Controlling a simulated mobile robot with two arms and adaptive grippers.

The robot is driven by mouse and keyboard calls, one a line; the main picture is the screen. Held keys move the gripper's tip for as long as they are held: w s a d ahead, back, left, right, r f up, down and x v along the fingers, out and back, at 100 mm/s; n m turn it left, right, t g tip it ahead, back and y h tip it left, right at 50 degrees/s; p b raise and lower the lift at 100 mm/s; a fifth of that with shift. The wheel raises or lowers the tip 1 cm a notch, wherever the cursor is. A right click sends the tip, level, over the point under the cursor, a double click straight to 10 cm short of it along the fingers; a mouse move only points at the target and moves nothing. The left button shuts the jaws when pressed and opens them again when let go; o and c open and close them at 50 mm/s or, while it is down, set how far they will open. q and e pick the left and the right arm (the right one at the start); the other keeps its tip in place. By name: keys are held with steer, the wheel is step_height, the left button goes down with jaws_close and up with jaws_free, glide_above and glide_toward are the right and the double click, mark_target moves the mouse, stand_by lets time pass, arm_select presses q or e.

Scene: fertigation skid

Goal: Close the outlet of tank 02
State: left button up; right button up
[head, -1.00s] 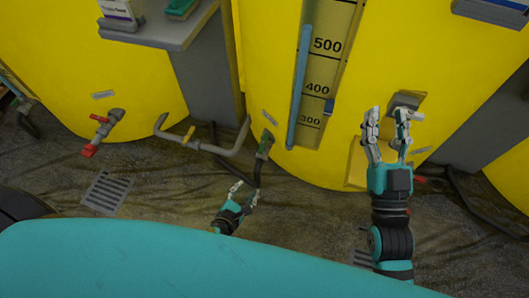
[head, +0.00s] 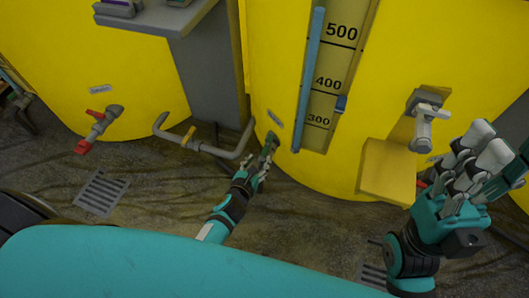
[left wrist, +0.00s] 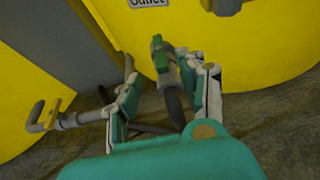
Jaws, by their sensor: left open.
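The outlet valve (head: 269,146) with a green handle sits low on the yellow tank (head: 275,60) with the level scale. In the left wrist view the green handle (left wrist: 159,54) stands upright under a label reading "Outlet" (left wrist: 148,2). My left gripper (head: 257,168) is open right at the valve. In the left wrist view the valve shows between and just beyond the fingertips (left wrist: 165,80); I cannot tell whether they touch it. My right gripper (head: 490,155) is at the right edge, apart from the tank; its jaw state is unclear. No tank number is readable.
A grey tap (head: 425,118) and a yellow block (head: 388,171) project from the tank's right side. A red-handled valve (head: 97,130) is on the left tank. A grey pipe (head: 205,147) with a yellow handle runs left of the outlet. Floor grates (head: 101,193) lie below.

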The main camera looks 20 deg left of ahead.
mark_target(266, 148)
arm_select(q)
steer(key=b+x, duration=0.2)
steer(key=x, duration=0.4)
steer(key=shift+w+f, duration=0.1)
steer(key=shift+f, duration=0.15)
steer(key=shift+w+f+b, duration=0.1)
steer(key=shift+w+b, duration=0.25)
steer(key=shift+w, duration=0.2)
jaws_close()
